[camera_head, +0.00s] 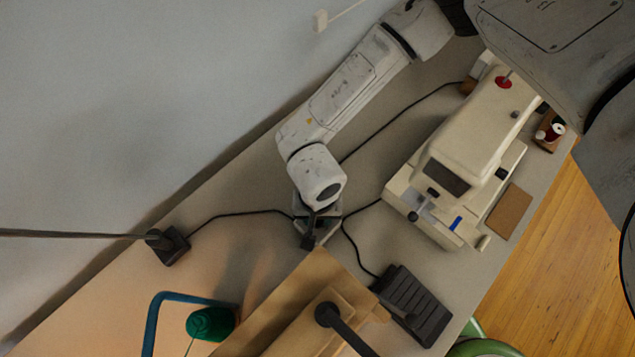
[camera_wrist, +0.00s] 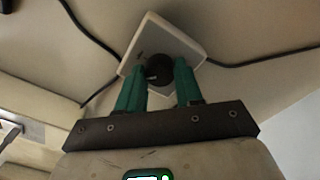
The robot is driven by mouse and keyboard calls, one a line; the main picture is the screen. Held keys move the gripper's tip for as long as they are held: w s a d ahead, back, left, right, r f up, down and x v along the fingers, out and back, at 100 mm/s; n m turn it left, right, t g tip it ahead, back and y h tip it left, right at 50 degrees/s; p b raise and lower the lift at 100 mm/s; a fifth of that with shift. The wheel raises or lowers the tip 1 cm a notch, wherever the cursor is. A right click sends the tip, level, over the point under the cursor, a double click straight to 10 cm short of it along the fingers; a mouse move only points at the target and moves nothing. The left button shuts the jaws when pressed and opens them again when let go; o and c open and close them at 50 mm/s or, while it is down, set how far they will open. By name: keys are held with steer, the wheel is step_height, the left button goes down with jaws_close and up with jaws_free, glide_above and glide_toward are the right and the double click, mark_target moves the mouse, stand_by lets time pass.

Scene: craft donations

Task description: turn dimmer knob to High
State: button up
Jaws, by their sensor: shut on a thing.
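The black dimmer knob (camera_wrist: 155,74) sits on a pale square plate (camera_wrist: 187,44) in the wrist view. My gripper (camera_wrist: 160,69) has its green fingers on both sides of the knob, closed on it. A small dark mark shows on the plate left of the knob; I cannot read it, and I cannot tell which setting the knob points to. In the head view my gripper (camera_head: 309,238) points down at the table, and my arm hides the knob and most of the plate.
Black cords run to the plate from both sides. A cream sewing machine (camera_head: 478,140) and a black foot pedal (camera_head: 412,304) are to the right. A lamp base (camera_head: 170,246) is to the left. A wooden board (camera_head: 290,310) and green spool (camera_head: 210,324) lie near the bottom.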

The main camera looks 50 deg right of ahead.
steer(key=m, duration=0.4)
steer(key=shift+w+m+b, duration=0.1)
steer(key=shift+m+b, duration=0.2)
steer(key=shift+b, duration=0.1)
steer(key=shift+m+b, duration=0.3)
steer(key=shift+m, duration=1.6)
steer(key=o, duration=1)
steer(key=shift+o, duration=0.2)
step_height(320, 180, up, 11)
steer(key=b, duration=0.1)
steer(key=shift+f, duration=0.1)
